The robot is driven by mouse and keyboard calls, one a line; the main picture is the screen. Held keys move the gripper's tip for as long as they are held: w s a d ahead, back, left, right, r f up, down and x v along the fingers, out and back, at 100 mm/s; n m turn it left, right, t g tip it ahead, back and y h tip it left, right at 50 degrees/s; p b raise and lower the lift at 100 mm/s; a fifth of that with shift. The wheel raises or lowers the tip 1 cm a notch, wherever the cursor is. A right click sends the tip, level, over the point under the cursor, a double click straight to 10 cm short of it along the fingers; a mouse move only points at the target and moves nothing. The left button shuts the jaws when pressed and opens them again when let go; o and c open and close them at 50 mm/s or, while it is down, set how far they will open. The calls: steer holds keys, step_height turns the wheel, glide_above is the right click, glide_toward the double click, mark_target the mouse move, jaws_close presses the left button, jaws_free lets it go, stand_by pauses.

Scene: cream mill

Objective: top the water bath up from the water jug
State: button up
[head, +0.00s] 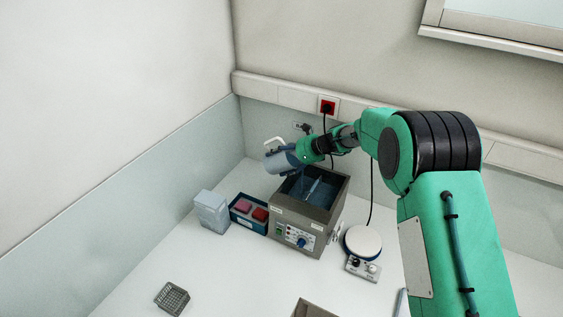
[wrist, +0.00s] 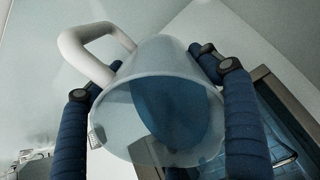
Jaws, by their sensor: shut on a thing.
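The water jug (head: 279,161) is a translucent grey-white vessel with a white handle, held tilted above the back left edge of the water bath. In the wrist view the jug (wrist: 135,115) shows its wide round mouth and blue water inside. My gripper (head: 301,154) is shut on the jug, with a dark blue finger on either side of it. The water bath (head: 298,238) is a grey-brown box with an open top, a dark inside and a front control panel. A thin pale streak shows inside the bath; I cannot tell what it is. The bath's water level is unclear.
A pale blue-grey container (head: 211,210) and a blue box (head: 236,219) with red and pink items stand left of the bath. A white-topped round device (head: 363,242) stands to its right. A wire basket (head: 172,299) sits at the front left. The front left bench is mostly clear.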

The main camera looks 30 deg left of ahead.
steer(key=shift+r+y+b, duration=0.35)
steer(key=shift+y+b, duration=0.65)
steer(key=shift+b, duration=2.1)
steer(key=shift+c, duration=0.2)
steer(key=shift+d+r+y+b, duration=0.2)
steer(key=shift+r+y+b, duration=0.35)
steer(key=shift+b, duration=1.25)
steer(key=shift+d+r+y+b, duration=0.25)
steer(key=shift+y+b, duration=0.5)
steer(key=shift+b, duration=1.05)
steer(key=shift+a+r+p, duration=0.15)
steer(key=shift+r+p, duration=0.1)
steer(key=shift+p, duration=0.4)
steer(key=shift+a+r+h+p, duration=0.1)
steer(key=shift+r+h+p, duration=0.3)
steer(key=shift+p, duration=0.85)
steer(key=h+p, duration=0.1)
steer(key=p, duration=0.3)
steer(key=h+p, duration=0.1)
steer(key=p, duration=0.3)
steer(key=h+p, duration=0.1)
steer(key=p, duration=0.3)
steer(key=shift+a+r, duration=0.3)
steer(key=shift+a, duration=0.05)
